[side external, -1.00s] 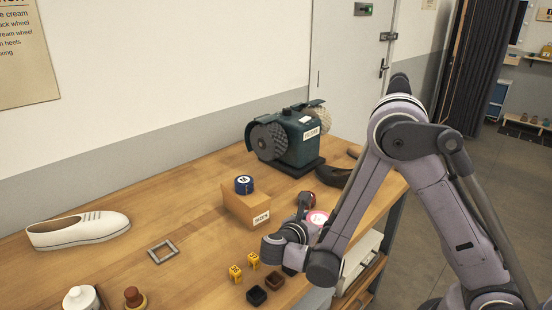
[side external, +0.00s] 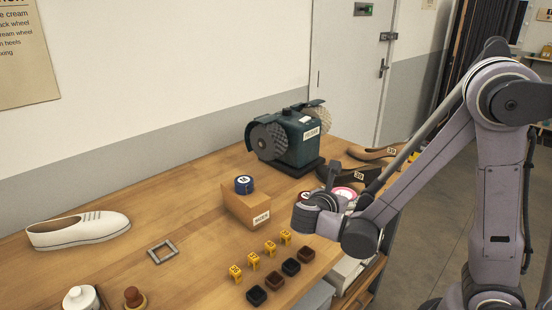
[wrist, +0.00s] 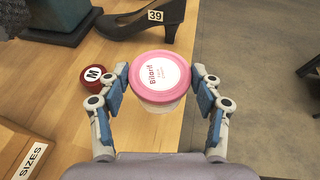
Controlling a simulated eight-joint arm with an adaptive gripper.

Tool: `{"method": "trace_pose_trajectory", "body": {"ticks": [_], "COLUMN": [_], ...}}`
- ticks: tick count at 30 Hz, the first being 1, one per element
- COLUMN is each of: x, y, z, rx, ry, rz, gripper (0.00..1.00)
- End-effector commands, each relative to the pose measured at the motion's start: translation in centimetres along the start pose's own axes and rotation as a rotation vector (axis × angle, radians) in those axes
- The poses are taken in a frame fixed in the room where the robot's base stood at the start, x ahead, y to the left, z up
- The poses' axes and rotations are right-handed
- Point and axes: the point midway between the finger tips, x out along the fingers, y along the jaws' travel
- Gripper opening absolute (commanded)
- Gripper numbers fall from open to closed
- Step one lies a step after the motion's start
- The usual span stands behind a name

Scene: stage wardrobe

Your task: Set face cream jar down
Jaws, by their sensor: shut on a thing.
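The face cream jar (wrist: 158,78) has a pink rim, a white label reading "Bilarit" and a pale body. In the wrist view it sits between the two fingers of my gripper (wrist: 158,88), which is shut on it. The jar is upright, near the bench's right edge. In the side view only part of its pink top (side external: 343,192) shows beside my gripper (side external: 333,200); the rest is hidden by my arm. I cannot tell whether its base touches the wooden bench (side external: 200,215).
A red tin marked M (wrist: 95,77) stands close left of the jar. A black heeled shoe tagged 39 (wrist: 125,25) lies beyond. The sizes box (side external: 246,207) bears a blue tin (side external: 244,184). The grinder (side external: 288,138) stands behind. Yellow tags and dark blocks (side external: 291,266) line the front.

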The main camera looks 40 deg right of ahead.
Motion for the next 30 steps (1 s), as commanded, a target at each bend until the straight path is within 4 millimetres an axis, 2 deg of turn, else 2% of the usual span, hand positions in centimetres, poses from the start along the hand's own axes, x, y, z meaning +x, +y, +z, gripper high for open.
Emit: {"method": "trace_pose_trajectory", "body": {"ticks": [3,12,22,30], "x": [0.7,1.7,1.7,0.7], "y": [-1.6,-3.9,-4.6,-4.6], "z": [1.5,3.9,5.2,7.6], "rx": [0.001,0.001,-0.001,-0.001], "ry": [-0.001,-0.001,-0.001,-0.001], "rz": [-0.002,-0.001,0.001,0.001], "gripper": [0.23,0.23,0.23,0.23]}}
